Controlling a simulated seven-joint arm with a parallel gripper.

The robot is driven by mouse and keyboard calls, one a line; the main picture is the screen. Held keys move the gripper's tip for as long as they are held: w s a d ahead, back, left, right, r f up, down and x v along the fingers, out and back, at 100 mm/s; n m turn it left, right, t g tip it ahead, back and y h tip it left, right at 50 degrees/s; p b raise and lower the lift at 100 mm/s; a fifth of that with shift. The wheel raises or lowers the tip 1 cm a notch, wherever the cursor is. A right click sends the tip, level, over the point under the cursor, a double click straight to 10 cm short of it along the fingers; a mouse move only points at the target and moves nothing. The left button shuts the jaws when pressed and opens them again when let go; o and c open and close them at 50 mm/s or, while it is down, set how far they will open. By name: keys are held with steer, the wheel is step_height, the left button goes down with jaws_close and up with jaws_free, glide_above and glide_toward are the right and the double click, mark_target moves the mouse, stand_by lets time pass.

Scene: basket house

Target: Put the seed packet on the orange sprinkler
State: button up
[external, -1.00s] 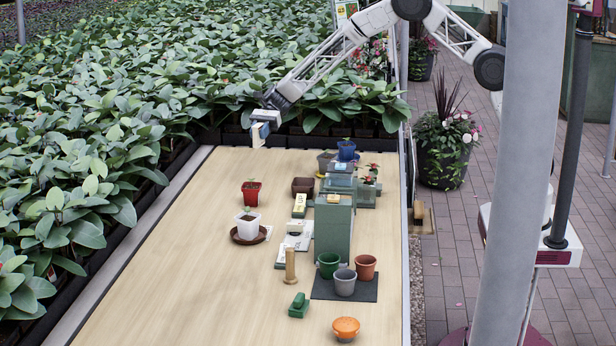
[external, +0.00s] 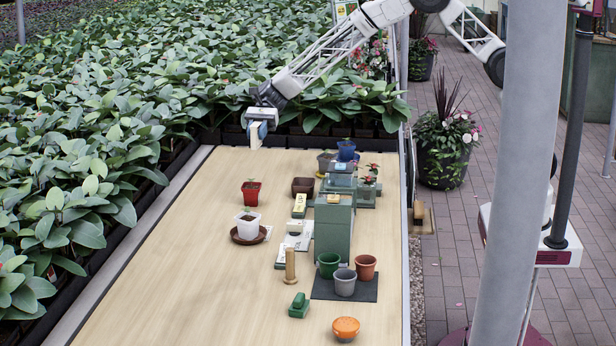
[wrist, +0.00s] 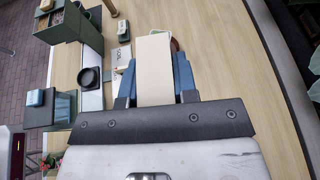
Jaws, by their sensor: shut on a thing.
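My gripper (external: 257,133) is above the far left part of the table. It is shut on a pale cream seed packet (wrist: 155,68), which sits between its blue fingers in the wrist view. In the external view the packet (external: 255,141) hangs below the fingers, clear of the table. The orange sprinkler (external: 345,327) stands at the near right end of the table, far from my gripper. It has a rounded orange top and is not seen in the wrist view.
A green block stand (external: 333,232) rises mid-table, with several pots (external: 345,282) on a dark mat before it. A red pot (external: 251,191), a white pot (external: 248,224), a wooden peg (external: 290,265) and a green object (external: 299,306) stand nearby. The table's left side is bare.

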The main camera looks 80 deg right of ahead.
steer(key=s+a+n+g, duration=0.1)
steer(key=s+a, duration=0.5)
steer(key=a, duration=0.5)
steer(key=s+a+n+g, duration=0.1)
steer(key=s+a, duration=0.4)
steer(key=a, duration=0.5)
steer(key=s+a+n+g, duration=0.1)
steer(key=s+a, duration=0.5)
steer(key=a, duration=0.5)
steer(key=s+a+n+g+h, duration=0.1)
steer(key=s+a+g, duration=0.1)
steer(key=s+a, duration=0.95)
steer(key=s+a+n+g, duration=0.2)
steer(key=s+a, duration=0.7)
steer(key=s, duration=0.5)
step_height(320, 180, down, 11)
steer(key=shift+d+f, duration=0.2)
steer(key=shift+d, duration=0.05)
steer(key=shift+w+a+m+t, duration=0.1)
steer(key=shift+w+m+t, duration=0.1)
steer(key=shift+m+t, duration=0.1)
